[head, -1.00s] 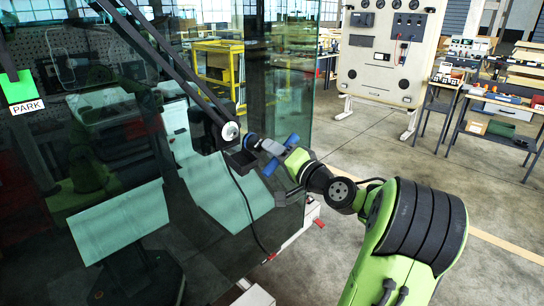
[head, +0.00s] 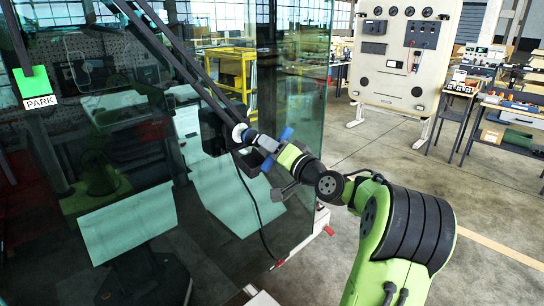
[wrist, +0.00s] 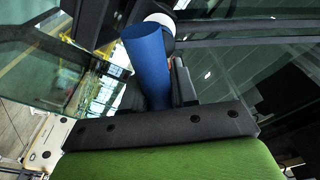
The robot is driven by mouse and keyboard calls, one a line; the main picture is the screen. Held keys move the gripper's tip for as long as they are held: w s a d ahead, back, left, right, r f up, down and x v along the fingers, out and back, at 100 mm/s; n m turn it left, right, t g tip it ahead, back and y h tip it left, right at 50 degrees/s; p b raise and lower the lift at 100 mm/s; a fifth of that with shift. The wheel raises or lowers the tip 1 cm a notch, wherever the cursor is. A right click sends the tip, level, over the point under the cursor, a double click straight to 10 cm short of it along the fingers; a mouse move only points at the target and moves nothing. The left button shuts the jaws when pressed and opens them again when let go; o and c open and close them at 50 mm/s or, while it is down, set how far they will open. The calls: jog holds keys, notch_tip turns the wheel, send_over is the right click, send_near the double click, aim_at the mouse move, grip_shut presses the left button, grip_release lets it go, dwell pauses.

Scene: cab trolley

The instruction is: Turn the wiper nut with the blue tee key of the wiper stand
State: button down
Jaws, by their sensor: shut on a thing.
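The blue tee key (head: 286,133) is in my gripper (head: 275,147). The pale round wiper nut end (head: 240,132) sits on the dark wiper housing in front of the glass. The socket is at or against it; I cannot tell whether it is seated over the nut. In the wrist view, one blue bar end (wrist: 147,60) stands beside my gripper (wrist: 172,85), with the white round spindle part (wrist: 160,32) behind, partly hidden.
The dark wiper arms (head: 165,55) slope across the large glass pane (head: 298,80). A green PARK sign (head: 32,86) hangs at left. A black cable (head: 248,190) hangs below the housing. A panel stand (head: 400,50) and bench (head: 510,108) stand far right; the floor between is clear.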

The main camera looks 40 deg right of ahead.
jog(key=shift+f+n+b, duration=0.25)
jog(key=shift+n+b, duration=0.55)
jog(key=shift+b, duration=0.1)
jog(key=shift+r+n+b, duration=0.2)
jog(key=shift+n+b, duration=0.4)
jog(key=shift+f+n+b, duration=0.15)
jog(key=shift+n+b, duration=0.55)
jog(key=shift+b, duration=0.35)
jog(key=n+y+b, duration=0.1)
jog(key=n+b, duration=0.1)
jog(key=b, duration=0.1)
jog(key=shift+n, duration=0.4)
jog(key=shift+n+b, duration=0.5)
jog(key=shift+n, duration=0.4)
jog(key=n+y+b, duration=0.1)
jog(key=n+b, duration=0.2)
jog(key=n, duration=0.1)
jog(key=shift+n, duration=0.5)
jog(key=shift+r+n, duration=0.3)
